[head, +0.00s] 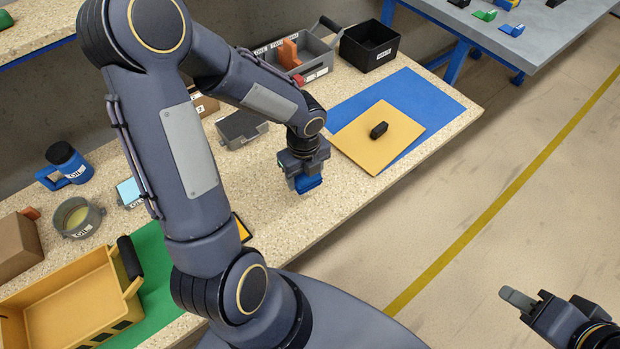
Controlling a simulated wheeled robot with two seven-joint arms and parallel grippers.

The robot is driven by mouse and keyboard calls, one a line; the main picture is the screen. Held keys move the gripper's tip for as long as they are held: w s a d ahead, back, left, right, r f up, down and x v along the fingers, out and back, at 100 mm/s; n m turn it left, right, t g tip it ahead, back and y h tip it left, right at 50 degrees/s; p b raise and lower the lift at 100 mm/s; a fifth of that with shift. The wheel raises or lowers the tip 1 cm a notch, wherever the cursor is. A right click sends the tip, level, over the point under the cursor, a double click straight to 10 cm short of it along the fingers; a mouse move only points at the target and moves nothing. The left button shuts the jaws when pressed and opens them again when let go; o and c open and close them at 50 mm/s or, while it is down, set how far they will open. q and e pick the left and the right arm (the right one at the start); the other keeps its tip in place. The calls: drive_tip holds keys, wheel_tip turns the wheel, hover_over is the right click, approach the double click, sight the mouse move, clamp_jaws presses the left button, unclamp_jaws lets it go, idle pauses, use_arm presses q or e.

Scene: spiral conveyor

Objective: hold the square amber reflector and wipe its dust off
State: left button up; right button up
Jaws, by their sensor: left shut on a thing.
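My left gripper (305,178) points down over the bench and is shut on a small blue thing (309,185). Whether that thing touches the bench top is unclear. An amber piece with a dark edge (243,229) shows just right of my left arm, mostly hidden behind it. It may be the square amber reflector, but its full shape and any dust cannot be made out. My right gripper (518,299) is at the lower right, over the floor and away from the bench; its finger gap is not clear.
A yellow mat (361,147) with a black block (379,130) lies on a blue mat (437,100). A black bin (370,50) and grey tray (318,66) stand behind. A yellow crate (65,305) is on a green mat. Bare bench (340,196) lies right of my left gripper.

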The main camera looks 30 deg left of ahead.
use_arm(q)
drive_tip(key=w+f, duration=0.2)
drive_tip(key=f, duration=0.1)
drive_tip(key=shift+w+a+f, duration=0.2)
drive_tip(key=shift+w, duration=0.15)
drive_tip(key=shift+w+f, duration=0.2)
drive_tip(key=shift+f, duration=0.45)
drive_tip(key=shift+w+f, duration=0.15)
drive_tip(key=shift+f, duration=0.85)
drive_tip(key=shift+f, duration=0.1)
drive_tip(key=shift+f+b, duration=0.15)
drive_tip(key=shift+b, duration=0.15)
drive_tip(key=o, duration=1)
